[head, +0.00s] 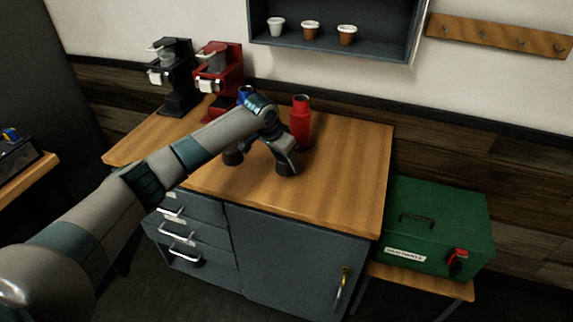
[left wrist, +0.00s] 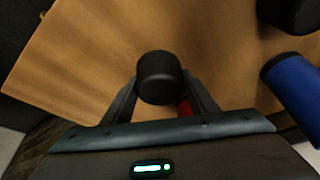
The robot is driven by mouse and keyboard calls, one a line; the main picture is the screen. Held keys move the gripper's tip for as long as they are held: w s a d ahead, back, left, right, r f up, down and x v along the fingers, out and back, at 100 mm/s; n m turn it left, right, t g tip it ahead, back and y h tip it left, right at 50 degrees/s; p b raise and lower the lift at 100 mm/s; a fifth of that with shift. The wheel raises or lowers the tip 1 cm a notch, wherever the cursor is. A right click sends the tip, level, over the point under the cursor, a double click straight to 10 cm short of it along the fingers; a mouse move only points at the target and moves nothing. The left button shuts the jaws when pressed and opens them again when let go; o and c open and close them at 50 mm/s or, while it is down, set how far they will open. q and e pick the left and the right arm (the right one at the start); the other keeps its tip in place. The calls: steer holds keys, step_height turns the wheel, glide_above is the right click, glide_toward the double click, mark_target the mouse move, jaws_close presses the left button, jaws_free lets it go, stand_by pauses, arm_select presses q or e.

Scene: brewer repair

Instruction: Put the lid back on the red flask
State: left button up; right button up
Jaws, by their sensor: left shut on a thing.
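The red flask (head: 301,125) stands upright on the wooden counter; no lid is visible on its top. My left gripper (head: 289,160) points down in front of the flask, shut on a black lid (head: 284,169). In the left wrist view the lid (left wrist: 158,78) sits between the two fingertips of the left gripper (left wrist: 160,85). A bit of red, likely the flask (left wrist: 185,108), shows behind the lid there. I cannot tell whether the lid touches the counter. My right gripper is not in view.
A blue flask (head: 245,91) is partly hidden behind my left arm; it also shows in the left wrist view (left wrist: 298,95). A dark round thing (head: 232,157) stands left of the gripper. Black (head: 176,85) and red (head: 218,75) brewers stand at the back left. The right counter is clear.

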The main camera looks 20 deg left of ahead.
arm_select(q)
step_height(320, 180, up, 2)
steer(key=shift+r+b, duration=0.2)
steer(key=shift+b, duration=0.4)
steer(key=s+d+r+b, duration=0.3)
steer(key=s+d+r, duration=0.2)
steer(key=d, duration=0.5)
steer(key=shift+d+v, duration=0.25)
steer(key=shift+v, duration=0.95)
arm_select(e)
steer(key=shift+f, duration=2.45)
arm_select(q)
steer(key=shift+w+d+r, duration=0.1)
steer(key=s+d+r+n+y, duration=0.1)
steer(key=s+d+r+n, duration=0.1)
steer(key=s+d, duration=0.45)
steer(key=s+a+f+n+y, duration=0.1)
steer(key=s+f+n, duration=0.1)
steer(key=s, duration=0.8)
steer(key=shift+s+a+f+n, duration=0.25)
steer(key=shift+s+f+n, duration=0.1)
steer(key=shift+n, duration=0.45)
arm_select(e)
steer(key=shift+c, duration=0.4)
